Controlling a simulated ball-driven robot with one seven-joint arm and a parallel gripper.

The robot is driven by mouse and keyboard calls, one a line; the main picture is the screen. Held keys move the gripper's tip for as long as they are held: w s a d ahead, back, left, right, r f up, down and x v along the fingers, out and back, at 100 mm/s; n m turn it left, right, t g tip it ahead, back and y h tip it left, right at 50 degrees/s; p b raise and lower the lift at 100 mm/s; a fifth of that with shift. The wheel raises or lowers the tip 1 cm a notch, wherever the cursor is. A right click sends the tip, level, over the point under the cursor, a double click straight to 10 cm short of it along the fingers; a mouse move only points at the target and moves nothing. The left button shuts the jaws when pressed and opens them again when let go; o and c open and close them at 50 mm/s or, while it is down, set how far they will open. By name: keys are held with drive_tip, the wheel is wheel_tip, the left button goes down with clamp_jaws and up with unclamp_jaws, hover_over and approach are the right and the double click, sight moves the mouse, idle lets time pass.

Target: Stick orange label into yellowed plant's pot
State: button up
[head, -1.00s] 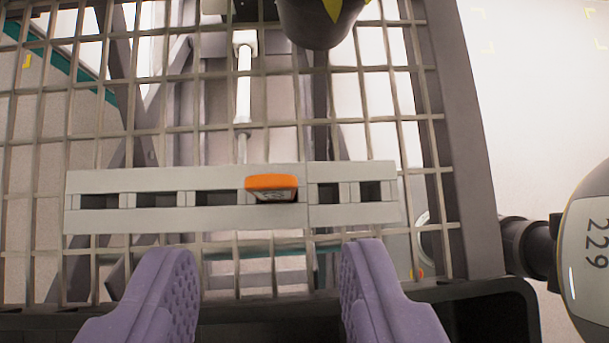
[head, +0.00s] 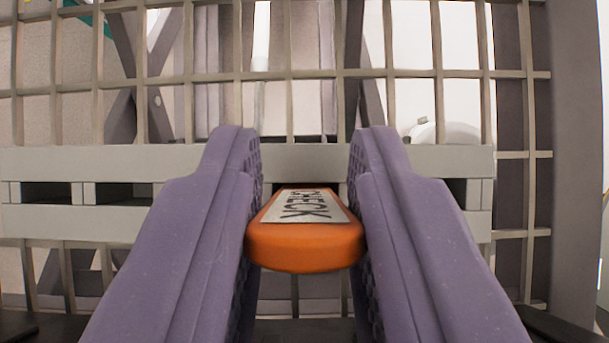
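The orange label (head: 304,245) is a thick tag with a white face reading "CHECK". In the head view it sits between the two purple fingers of my gripper (head: 305,165). The fingers press against its left and right sides, so my gripper looks shut on it. Its far end is at the grey slotted holder (head: 60,162), and I cannot tell whether it is still in a slot. The yellowed plant and its pot are not in view now.
A wire grid (head: 300,73) stands upright behind the holder. A dark grey post (head: 573,150) stands on the right. Empty slots show in the holder to the left of my gripper.

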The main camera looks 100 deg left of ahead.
drive_tip(key=c, duration=0.4)
drive_tip(key=shift+r, duration=0.15)
drive_tip(key=shift+r+p, duration=2.15)
drive_tip(key=shift+r, duration=0.75)
drive_tip(key=shift+f, duration=0.1)
